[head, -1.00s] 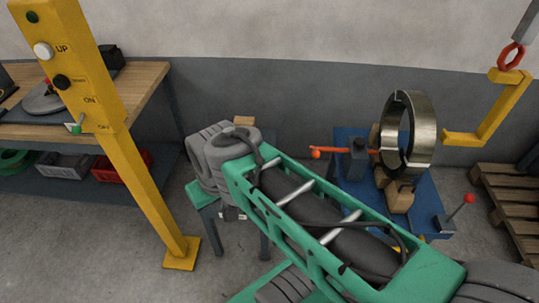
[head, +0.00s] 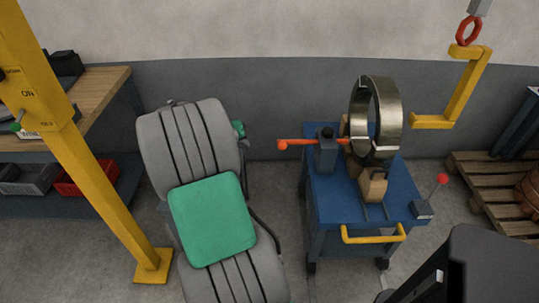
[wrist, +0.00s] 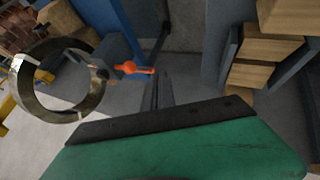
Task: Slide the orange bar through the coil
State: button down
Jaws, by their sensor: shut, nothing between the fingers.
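The orange bar (head: 302,142) has a rounded knob at its left end. It lies level through a dark upright block on a blue cart and reaches toward the coil; I cannot tell whether its far end is inside the ring. The coil (head: 390,112) is a shiny metal ring standing upright on wooden supports. In the wrist view, the bar's orange knob end (wrist: 133,69) is just ahead and left of my gripper (wrist: 158,78), and the coil (wrist: 22,95) is further left. My gripper's dark fingers are together and empty, apart from the bar.
A yellow hook (head: 462,90) hangs right of the coil. A yellow control post (head: 105,195) and a workbench (head: 103,90) stand left. A pallet (head: 485,180) lies right.

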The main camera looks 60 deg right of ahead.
jog(key=s+d+f, duration=0.5)
jog(key=d+f, duration=0.2)
jog(key=d, duration=0.3)
jog(key=shift+s, duration=0.2)
jog(key=shift+s, duration=0.1)
